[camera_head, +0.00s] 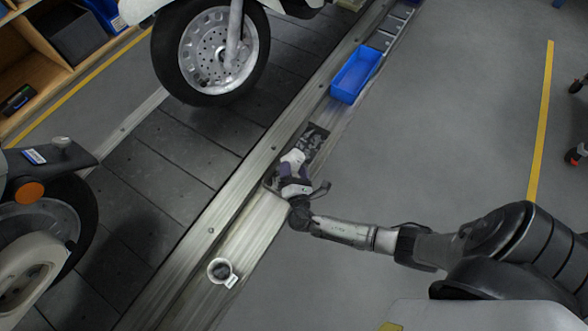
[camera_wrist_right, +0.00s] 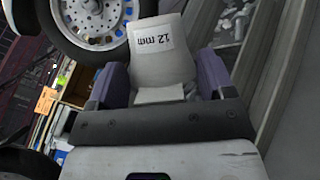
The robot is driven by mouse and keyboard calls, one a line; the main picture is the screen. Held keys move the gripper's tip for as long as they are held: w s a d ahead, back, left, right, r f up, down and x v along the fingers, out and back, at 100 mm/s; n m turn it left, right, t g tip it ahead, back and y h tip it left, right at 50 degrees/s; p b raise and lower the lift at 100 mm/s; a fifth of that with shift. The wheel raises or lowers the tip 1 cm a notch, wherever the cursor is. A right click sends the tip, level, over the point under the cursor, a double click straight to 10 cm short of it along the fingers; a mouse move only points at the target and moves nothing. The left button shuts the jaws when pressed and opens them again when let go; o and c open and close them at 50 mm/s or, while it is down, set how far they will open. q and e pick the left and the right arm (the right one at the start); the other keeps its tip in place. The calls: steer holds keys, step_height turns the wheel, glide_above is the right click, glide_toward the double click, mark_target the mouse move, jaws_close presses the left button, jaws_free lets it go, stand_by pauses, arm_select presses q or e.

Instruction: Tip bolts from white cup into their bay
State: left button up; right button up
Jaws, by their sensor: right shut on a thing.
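My right gripper (camera_head: 296,176) is shut on a white cup (camera_head: 293,157) above the rail beside the conveyor. In the right wrist view the white cup (camera_wrist_right: 163,48) sits between the two purple-grey fingers (camera_wrist_right: 161,80), with a "12 mm" label facing the camera. The cup looks tilted in the head view, its mouth away from the gripper. Just beyond it lies a dark bay (camera_head: 316,136) with small pale pieces; loose bolts (camera_wrist_right: 234,18) also show in the right wrist view. The cup's inside is hidden. My left gripper is not in view.
A second white cup (camera_head: 220,270) with dark contents and a label stands on the rail nearer the front. A blue bin (camera_head: 355,74) stands farther along the rail. Scooters with wheels (camera_head: 212,50) stand on the slat conveyor (camera_head: 165,150).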

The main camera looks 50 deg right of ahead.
steer(key=shift+r, duration=0.2)
steer(key=shift+r+p, duration=0.6)
steer(key=shift+p, duration=0.15)
step_height(320, 180, up, 6)
steer(key=p, duration=0.4)
steer(key=shift+f+p, duration=0.25)
steer(key=shift+p, duration=0.15)
